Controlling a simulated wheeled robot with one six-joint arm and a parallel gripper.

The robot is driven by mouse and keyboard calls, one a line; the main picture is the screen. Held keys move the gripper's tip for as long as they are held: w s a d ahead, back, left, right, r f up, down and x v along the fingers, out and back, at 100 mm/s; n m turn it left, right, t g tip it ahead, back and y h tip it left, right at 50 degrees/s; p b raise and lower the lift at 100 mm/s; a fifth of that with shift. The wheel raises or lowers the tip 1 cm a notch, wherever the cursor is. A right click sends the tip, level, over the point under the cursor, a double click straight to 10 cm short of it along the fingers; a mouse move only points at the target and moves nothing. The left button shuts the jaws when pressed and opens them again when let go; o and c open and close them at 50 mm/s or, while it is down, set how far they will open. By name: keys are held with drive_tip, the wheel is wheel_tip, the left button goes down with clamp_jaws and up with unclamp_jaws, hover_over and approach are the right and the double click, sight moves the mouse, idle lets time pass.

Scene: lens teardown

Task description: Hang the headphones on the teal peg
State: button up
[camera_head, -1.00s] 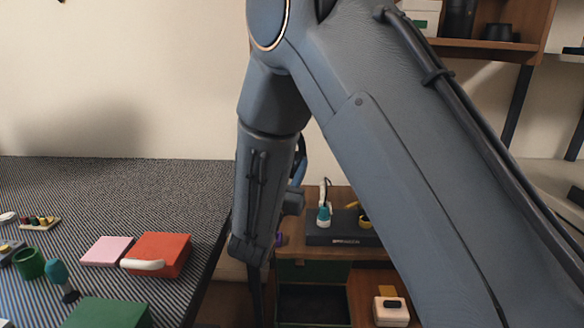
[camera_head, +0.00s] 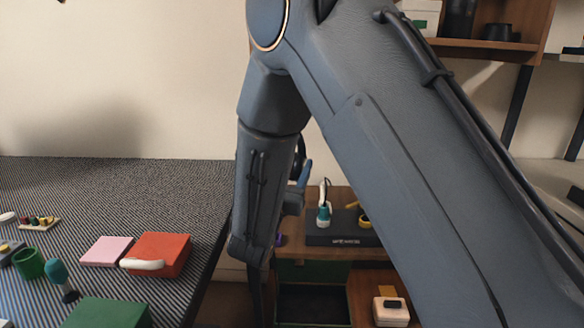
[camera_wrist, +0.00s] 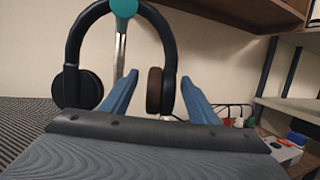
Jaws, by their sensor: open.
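The black headphones (camera_wrist: 164,30) are upright in the wrist view, with one cup on each side of a metal post. The teal peg (camera_wrist: 124,7) is the rounded teal end at the top of that post. It covers the middle of the headband, so whether the band rests on it is hidden. My gripper (camera_wrist: 160,82) is open, its blue fingers spread. The brown-lined right cup (camera_wrist: 154,91) lies between the fingers; the left cup (camera_wrist: 76,90) is outside them. In the head view my arm hides most of my gripper; one blue finger (camera_head: 305,174) shows.
A dark base (camera_head: 344,239) with small teal and yellow parts stands on a wooden cabinet (camera_head: 300,250). The striped table (camera_head: 110,195) at left holds a red box (camera_head: 165,250), a pink block (camera_head: 106,250) and a green box (camera_head: 105,315). Shelves (camera_wrist: 285,70) stand at right.

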drive_tip(key=shift+s, duration=0.1)
drive_tip(key=v, duration=0.7)
drive_tip(key=s+d+m+g+h+p, duration=0.2)
drive_tip(key=s+d+m+g, duration=0.3)
drive_tip(key=d, duration=0.4)
drive_tip(key=s+d+m+g+h+p, duration=0.1)
drive_tip(key=s+d+m+g+h, duration=0.1)
drive_tip(key=s+d+m+g, duration=0.5)
drive_tip(key=s+d+m+g+h+p, duration=0.2)
drive_tip(key=d+g, duration=0.2)
drive_tip(key=d, duration=0.7)
drive_tip(key=s+d+f+m+g+y+p, duration=0.25)
drive_tip(key=s+m+g+y, duration=0.25)
drive_tip(key=s+m, duration=0.45)
drive_tip(key=s+a+r+m+t+y+p, duration=0.1)
drive_tip(key=s+a+r+m+y+p, duration=0.2)
drive_tip(key=a+m+y, duration=0.4)
drive_tip(key=shift+s+m+p, duration=0.35)
drive_tip(key=shift+s+m, duration=0.1)
drive_tip(key=shift+m, duration=0.5)
